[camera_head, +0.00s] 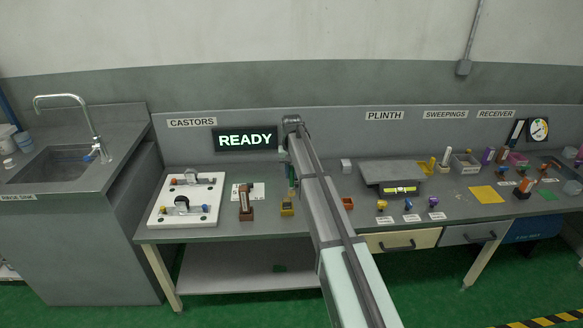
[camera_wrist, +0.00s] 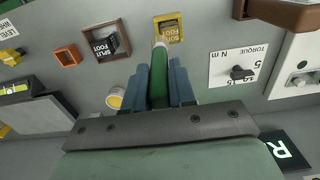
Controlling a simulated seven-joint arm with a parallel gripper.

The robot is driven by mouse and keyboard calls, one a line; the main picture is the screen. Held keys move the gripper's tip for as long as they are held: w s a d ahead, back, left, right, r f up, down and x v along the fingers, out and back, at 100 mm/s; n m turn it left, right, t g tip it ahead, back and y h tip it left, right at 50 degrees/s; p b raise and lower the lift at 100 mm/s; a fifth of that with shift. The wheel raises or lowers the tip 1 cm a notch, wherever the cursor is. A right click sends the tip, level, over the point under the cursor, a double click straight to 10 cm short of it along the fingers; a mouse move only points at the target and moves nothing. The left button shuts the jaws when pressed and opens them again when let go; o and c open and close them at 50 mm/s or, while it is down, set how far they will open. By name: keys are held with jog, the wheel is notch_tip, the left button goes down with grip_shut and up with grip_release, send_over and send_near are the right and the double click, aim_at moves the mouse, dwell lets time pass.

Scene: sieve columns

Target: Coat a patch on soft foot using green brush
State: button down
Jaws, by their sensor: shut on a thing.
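My gripper (camera_wrist: 161,85) is shut on the green brush (camera_wrist: 159,75), which lies between its blue-grey fingers. The brush's pale tip points at the yellow holder labelled SOFT FOOT (camera_wrist: 168,27) in the wrist view. The tip overlaps the holder's near edge in the picture; I cannot tell whether they touch. In the head view, the green brush (camera_head: 291,178) hangs upright above and behind the yellow soft foot holder (camera_head: 287,207). The soft foot's surface and any patch on it are too small to make out.
A brown SPLIT FOOT box (camera_wrist: 100,40), a small orange box (camera_wrist: 66,55) and a white pot with yellow contents (camera_wrist: 115,97) sit nearby. A brown holder (camera_head: 246,213) and a white castor board (camera_head: 186,200) stand left. The sign (camera_head: 245,140) reads READY.

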aim_at(292, 166)
jog(key=shift+f, duration=0.85)
jog(key=shift+a+f, duration=0.5)
jog(key=shift+f, duration=0.05)
jog(key=shift+d+r, duration=0.15)
jog(key=shift+d, duration=0.4)
jog(key=shift+r, duration=3.85)
